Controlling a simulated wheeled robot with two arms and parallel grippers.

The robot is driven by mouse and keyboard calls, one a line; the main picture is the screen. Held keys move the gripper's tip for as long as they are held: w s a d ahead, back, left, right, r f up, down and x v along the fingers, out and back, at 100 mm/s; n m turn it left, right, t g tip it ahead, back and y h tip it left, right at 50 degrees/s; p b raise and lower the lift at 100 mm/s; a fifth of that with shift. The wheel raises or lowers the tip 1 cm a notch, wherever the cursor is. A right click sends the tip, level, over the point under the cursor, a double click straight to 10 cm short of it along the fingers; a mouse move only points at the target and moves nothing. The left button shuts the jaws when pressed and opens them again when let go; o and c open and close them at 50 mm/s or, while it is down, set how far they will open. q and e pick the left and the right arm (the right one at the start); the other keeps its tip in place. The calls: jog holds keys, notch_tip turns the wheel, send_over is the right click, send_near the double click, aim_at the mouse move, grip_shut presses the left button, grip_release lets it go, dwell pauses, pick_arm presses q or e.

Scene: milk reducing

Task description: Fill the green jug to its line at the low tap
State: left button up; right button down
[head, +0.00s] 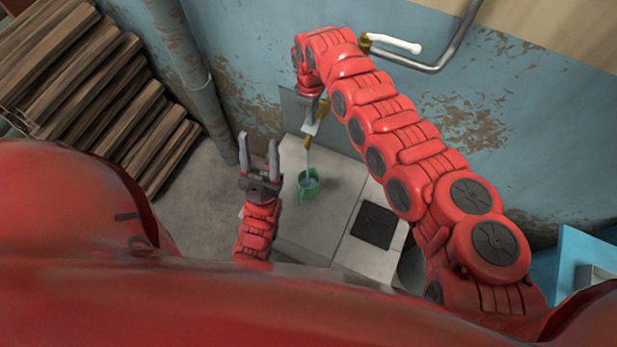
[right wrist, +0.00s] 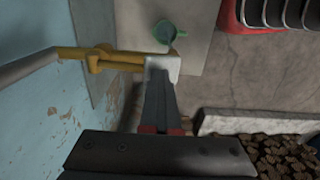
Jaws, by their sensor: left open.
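The green jug (head: 309,186) stands on the pale slab under the brass low tap (head: 308,143). A thin stream of water falls from the spout into the jug, and bluish water shows inside. The fill line cannot be made out. The jug also shows in the right wrist view (right wrist: 170,33), beyond the tap (right wrist: 112,60). My right gripper (head: 314,116) is at the tap, its fingers close together on the white tap lever (right wrist: 163,67). My left gripper (head: 259,150) is open and empty, left of the jug and apart from it.
The pale slab (head: 300,232) has a dark grate (head: 374,225) to the right of the jug. A white-handled pipe fitting (head: 396,43) is higher on the blue wall. Stacked wood (head: 75,85) stands at the left. Bare floor (head: 205,200) lies between wood and slab.

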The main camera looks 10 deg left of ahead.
jog(key=shift+r, duration=0.15)
jog(key=shift+r+p, duration=0.35)
jog(key=shift+r, duration=0.15)
dwell(1.4)
jog(key=shift+r, duration=0.15)
notch_tip(320, 180, up, 7)
jog(key=p, duration=0.3)
